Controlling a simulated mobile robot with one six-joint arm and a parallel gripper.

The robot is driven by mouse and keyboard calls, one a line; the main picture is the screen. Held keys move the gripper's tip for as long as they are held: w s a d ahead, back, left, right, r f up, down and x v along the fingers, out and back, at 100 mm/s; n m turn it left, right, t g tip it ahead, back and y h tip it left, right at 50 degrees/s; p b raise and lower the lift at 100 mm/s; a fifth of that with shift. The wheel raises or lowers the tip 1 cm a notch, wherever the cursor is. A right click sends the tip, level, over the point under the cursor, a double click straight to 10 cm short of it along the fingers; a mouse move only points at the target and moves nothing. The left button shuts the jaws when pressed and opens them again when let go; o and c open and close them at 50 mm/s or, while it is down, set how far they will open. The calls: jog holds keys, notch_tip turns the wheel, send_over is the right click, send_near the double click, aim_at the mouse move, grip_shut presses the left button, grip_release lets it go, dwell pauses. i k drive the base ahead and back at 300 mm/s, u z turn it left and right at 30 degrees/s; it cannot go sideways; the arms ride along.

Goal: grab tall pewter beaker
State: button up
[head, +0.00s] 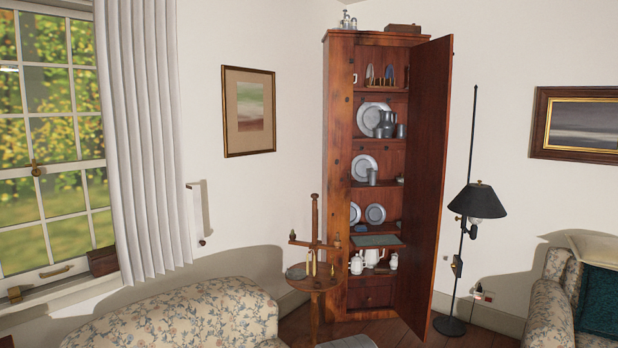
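Several grey pewter pieces stand in an open wooden cupboard (340,180). A pewter beaker (372,177) stands upright on the middle shelf, in front of the right edge of a pewter plate (362,165). Another small beaker-like cup (401,131) stands on the shelf above, to the right of a pewter jug (387,122). I cannot tell for sure which is the tall beaker. My gripper is not in view.
The cupboard door (430,180) stands open to the right. A small round table (315,283) with a wooden candle stand is in front at the left. A floral sofa (185,315) fills the lower left. A black floor lamp (477,200) stands right.

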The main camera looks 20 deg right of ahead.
aim_at(373, 174)
jog(key=z, duration=0.2)
jog(key=i, duration=0.2)
jog(key=z, duration=1.5)
jog(key=i, duration=2.85)
jog(key=u, duration=1)
jog(key=k, duration=0.45)
jog(key=u, duration=0.35)
